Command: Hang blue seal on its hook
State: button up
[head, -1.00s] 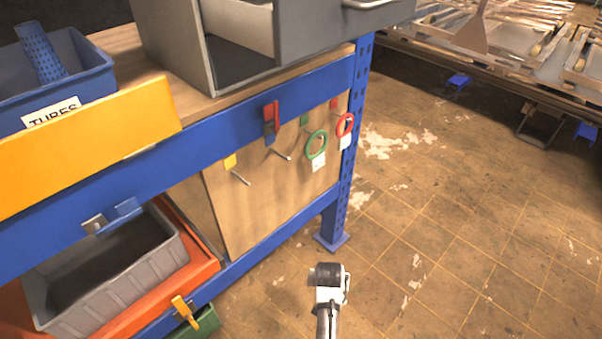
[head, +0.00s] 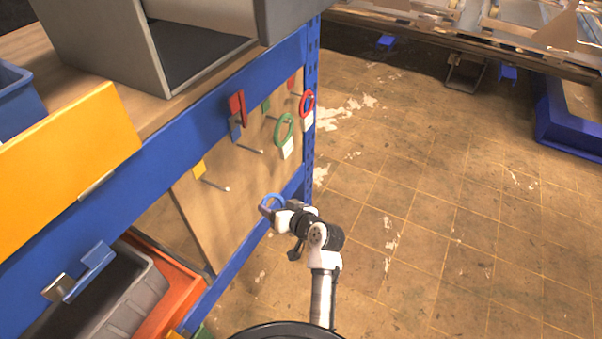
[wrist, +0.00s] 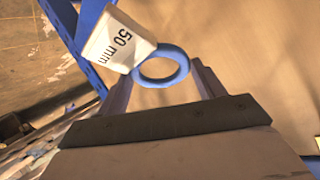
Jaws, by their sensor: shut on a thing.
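The blue seal (head: 273,196) is a ring with a white tag (wrist: 118,40) reading "50 mm". It is held in my gripper (head: 268,207), whose jaws are shut on it; the wrist view also shows the ring (wrist: 160,80) between the fingers (wrist: 163,88). The seal is in the air in front of the lower right part of the wooden board, apart from every hook. A bare hook (head: 250,149) with a blue marker (head: 236,132) is up and to the left of the gripper. Its root is partly hidden behind the blue marker.
A bare hook (head: 214,184) with a yellow marker (head: 199,169) sits to the left. A green seal (head: 278,131) and a red seal (head: 303,104) hang to the right. A red clip (head: 237,105) sits on the blue beam (head: 180,146). The floor on the right is open.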

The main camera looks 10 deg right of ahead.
jog(key=s+d+r+t+y+b, duration=0.1)
jog(key=s+d+r+t+y, duration=0.15)
jog(key=r, duration=0.65)
jog(key=s+d+r+t+y+b, duration=0.1)
jog(key=d+r+y, duration=0.3)
jog(key=r, duration=0.5)
jog(key=w+a+f, duration=0.2)
jog(key=w+a, duration=0.4)
jog(key=a, duration=0.2)
jog(key=shift+a+n, duration=0.15)
jog(key=shift+n, duration=0.15)
jog(key=shift+f+b, duration=0.1)
jog(key=shift+b, duration=0.2)
jog(key=o, duration=1)
